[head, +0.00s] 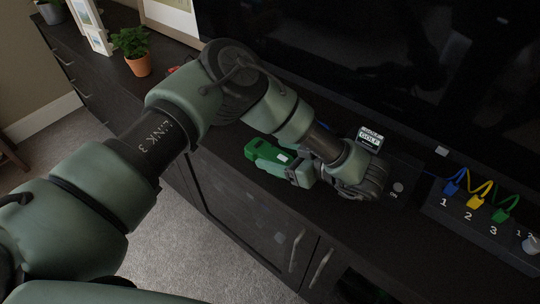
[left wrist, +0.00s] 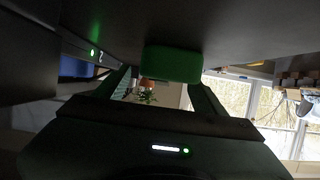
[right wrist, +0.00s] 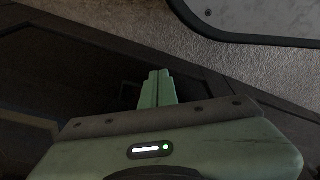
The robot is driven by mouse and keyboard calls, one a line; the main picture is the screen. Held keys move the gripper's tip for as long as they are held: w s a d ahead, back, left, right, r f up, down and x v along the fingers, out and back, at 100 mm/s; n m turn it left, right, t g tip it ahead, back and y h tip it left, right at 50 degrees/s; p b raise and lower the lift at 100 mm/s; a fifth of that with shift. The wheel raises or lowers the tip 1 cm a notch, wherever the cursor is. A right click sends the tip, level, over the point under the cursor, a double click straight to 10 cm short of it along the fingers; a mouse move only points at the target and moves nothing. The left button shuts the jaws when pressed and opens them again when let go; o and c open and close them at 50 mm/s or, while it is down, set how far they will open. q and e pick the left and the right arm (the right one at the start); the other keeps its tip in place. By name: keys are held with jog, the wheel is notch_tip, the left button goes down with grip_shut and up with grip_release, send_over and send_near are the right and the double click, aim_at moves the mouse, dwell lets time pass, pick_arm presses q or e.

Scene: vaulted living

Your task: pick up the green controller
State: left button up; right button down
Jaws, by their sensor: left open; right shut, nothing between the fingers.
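The green controller (head: 262,151) lies on the dark cabinet top, in the middle of the head view, with a small white patch on it. My left gripper (head: 291,171) is low over the cabinet at the controller's right end, and the arm partly hides that end. In the left wrist view the green controller (left wrist: 172,64) shows between the two spread fingers of the left gripper (left wrist: 165,78). I cannot tell whether the fingers touch it. My right gripper (right wrist: 158,75) is shut and empty, with its fingertips together, in the right wrist view.
A panel with blue (head: 452,187), yellow and green plugs stands at the right. A small box marked GOLF (head: 370,138) is behind my left wrist. A large dark screen (head: 400,60) rises along the back. A potted plant (head: 137,64) stands at the upper left.

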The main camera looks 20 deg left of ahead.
pick_arm(q)
jog(key=shift+w+a+f, duration=0.1)
jog(key=shift+a, duration=0.25)
jog(key=c, duration=1.4)
